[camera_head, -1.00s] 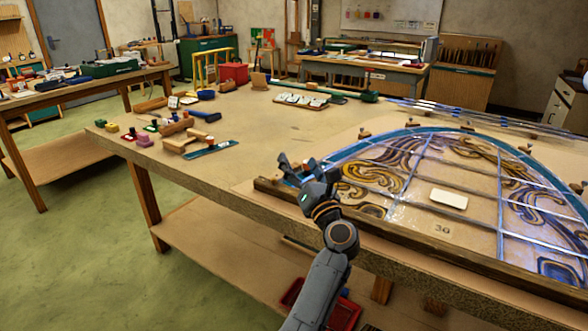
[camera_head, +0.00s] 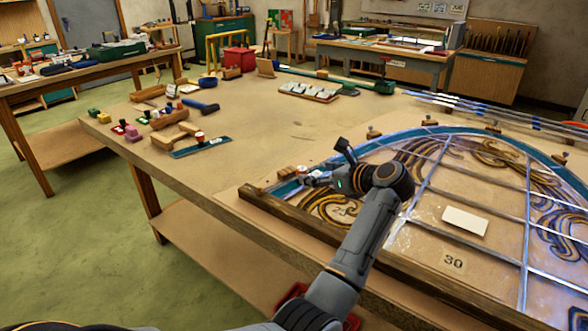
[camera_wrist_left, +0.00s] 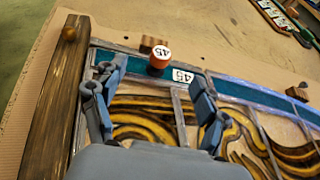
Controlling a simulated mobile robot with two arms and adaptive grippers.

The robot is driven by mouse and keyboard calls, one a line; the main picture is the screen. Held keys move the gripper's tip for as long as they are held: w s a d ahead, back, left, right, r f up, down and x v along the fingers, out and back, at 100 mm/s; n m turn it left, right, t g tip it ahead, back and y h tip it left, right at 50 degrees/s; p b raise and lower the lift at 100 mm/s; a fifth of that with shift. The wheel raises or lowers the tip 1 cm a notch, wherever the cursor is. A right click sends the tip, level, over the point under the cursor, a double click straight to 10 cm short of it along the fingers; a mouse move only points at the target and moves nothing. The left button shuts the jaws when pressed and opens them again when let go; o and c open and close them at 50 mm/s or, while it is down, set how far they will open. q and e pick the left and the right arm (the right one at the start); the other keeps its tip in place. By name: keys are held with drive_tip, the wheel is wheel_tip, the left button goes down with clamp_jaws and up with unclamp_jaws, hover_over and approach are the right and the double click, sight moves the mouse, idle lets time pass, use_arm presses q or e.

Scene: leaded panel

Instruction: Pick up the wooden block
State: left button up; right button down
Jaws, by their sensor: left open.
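In the head view this wooden block (camera_head: 284,173) sits at the panel's near-left corner. My left gripper (camera_head: 325,166) is open above the leaded panel (camera_head: 440,180), to the right of that block. In the left wrist view its spread fingers (camera_wrist_left: 160,74) are on either side of the marked piece and hold nothing. Other small wooden blocks (camera_head: 373,132) stand along the panel's arched edge. My right gripper is not in view.
A dark wooden strip (camera_head: 310,235) runs along the panel's near side. A white card (camera_head: 466,221) lies on the panel. Mallets and colored pieces (camera_head: 135,133) lie at the table's left. The middle of the table (camera_head: 265,125) is clear.

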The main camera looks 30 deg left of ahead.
sight(289, 172)
use_arm(q)
drive_tip(key=x, duration=0.4)
drive_tip(key=p+x, duration=0.1)
drive_tip(key=x, duration=0.1)
drive_tip(key=shift+s+a+r, duration=0.2)
drive_tip(key=shift+s+a, duration=0.1)
drive_tip(key=shift+a, duration=0.05)
drive_tip(key=shift+w+a+f, duration=0.15)
drive_tip(key=shift+a+f, duration=0.1)
drive_tip(key=shift+a, duration=0.05)
drive_tip(key=shift+w+a+f, duration=0.1)
drive_tip(key=shift+a, duration=0.05)
drive_tip(key=p+x, duration=0.1)
drive_tip(key=x, duration=0.3)
drive_tip(key=shift+a, duration=0.3)
drive_tip(key=shift+a+f, duration=0.1)
drive_tip(key=shift+a, duration=0.2)
drive_tip(key=c, duration=1)
drive_tip(key=shift+c, duration=0.2)
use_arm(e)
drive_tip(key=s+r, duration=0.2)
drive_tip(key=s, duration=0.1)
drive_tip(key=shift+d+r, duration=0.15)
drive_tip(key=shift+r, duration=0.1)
